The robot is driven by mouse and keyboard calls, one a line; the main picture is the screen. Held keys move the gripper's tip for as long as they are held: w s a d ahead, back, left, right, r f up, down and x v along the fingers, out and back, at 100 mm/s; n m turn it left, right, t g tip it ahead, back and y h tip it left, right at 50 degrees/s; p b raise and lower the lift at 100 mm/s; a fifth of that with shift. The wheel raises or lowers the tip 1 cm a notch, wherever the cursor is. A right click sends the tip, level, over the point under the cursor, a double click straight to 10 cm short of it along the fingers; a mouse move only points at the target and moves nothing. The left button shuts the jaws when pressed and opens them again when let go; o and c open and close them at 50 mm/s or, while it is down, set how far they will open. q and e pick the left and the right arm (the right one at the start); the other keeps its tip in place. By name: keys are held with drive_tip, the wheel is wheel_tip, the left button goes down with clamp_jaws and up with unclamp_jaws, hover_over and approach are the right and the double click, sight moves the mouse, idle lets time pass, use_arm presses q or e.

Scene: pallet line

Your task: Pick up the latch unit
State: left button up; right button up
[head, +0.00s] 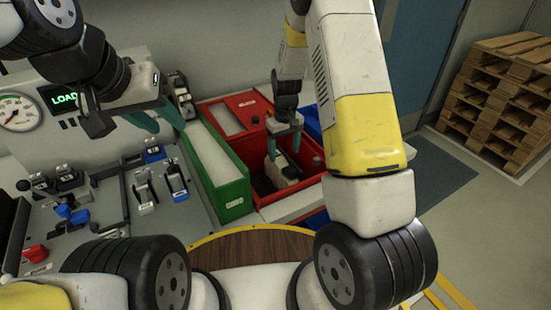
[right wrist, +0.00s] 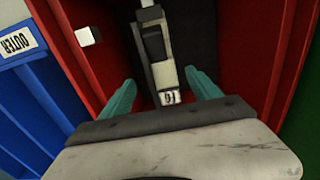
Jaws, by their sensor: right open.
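A pale grey unit with a black part, which looks like the latch unit (head: 287,178), sits in the red bin (head: 312,183). In the right wrist view the latch unit (right wrist: 165,76) lies lengthwise with a small marked tag at its near end. My right gripper (head: 284,146) is above it, pointing down into the bin. In the right wrist view its teal fingers (right wrist: 164,92) are apart, one on each side of the unit, with gaps showing. My left gripper (head: 157,120) hangs over the bench with its teal fingers apart and nothing between them.
A green bin (head: 233,199) stands left of the red bin. A blue bin (right wrist: 37,98) marked OUTER is beside it. Several small fixtures, some blue (head: 177,181), are on the grey bench. A gauge (head: 18,112) and a LOAD display (head: 63,98) stand behind. Pallets (head: 500,95) are at right.

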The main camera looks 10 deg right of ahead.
sight(284, 163)
wheel_tip(284, 163, down, 6)
drive_tip(key=shift+s+a+f, duration=0.1)
clamp_jaws()
idle(0.5)
